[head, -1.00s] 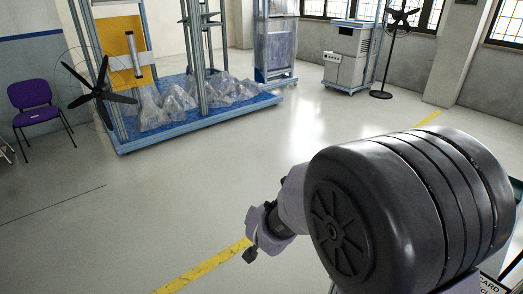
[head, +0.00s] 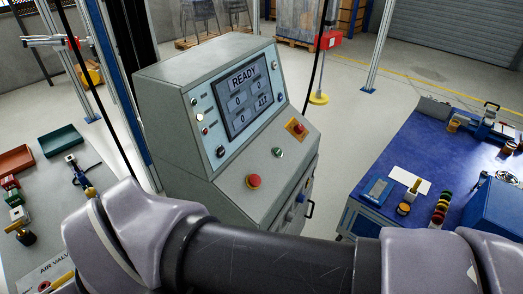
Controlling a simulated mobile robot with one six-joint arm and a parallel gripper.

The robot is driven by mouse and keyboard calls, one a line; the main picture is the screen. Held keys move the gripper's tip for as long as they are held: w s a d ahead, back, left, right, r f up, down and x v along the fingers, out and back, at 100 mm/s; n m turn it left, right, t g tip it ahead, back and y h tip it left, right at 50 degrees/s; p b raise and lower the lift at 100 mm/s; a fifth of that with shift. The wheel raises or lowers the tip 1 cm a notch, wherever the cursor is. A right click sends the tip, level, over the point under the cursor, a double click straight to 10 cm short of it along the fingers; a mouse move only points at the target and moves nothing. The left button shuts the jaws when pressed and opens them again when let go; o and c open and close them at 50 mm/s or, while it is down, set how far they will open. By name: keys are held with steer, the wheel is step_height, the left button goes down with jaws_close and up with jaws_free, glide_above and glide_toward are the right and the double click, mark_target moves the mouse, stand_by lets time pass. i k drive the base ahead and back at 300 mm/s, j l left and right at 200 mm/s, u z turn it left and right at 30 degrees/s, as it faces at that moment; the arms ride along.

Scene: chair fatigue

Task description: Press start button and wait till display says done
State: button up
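A grey control console (head: 160,110) stands in the middle of the head view. Its display (head: 244,95) is lit and reads READY at the top, with several number boxes below. On the sloped panel sit a small green button (head: 278,152), a red mushroom button (head: 253,181) and a red button on a yellow plate (head: 296,128). No label on them is readable, so I cannot tell for certain which is the start button. My arm crosses the bottom of the view in front of the console. My gripper is not in view.
A blue-topped workbench (head: 402,149) with tools stands to the right. A grey table (head: 42,188) with red and green trays stands to the left. A thin black cable hangs just behind the console. Open floor lies between the console and the blue workbench.

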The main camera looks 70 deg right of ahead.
mark_target(278, 152)
steer(key=z, duration=2.45)
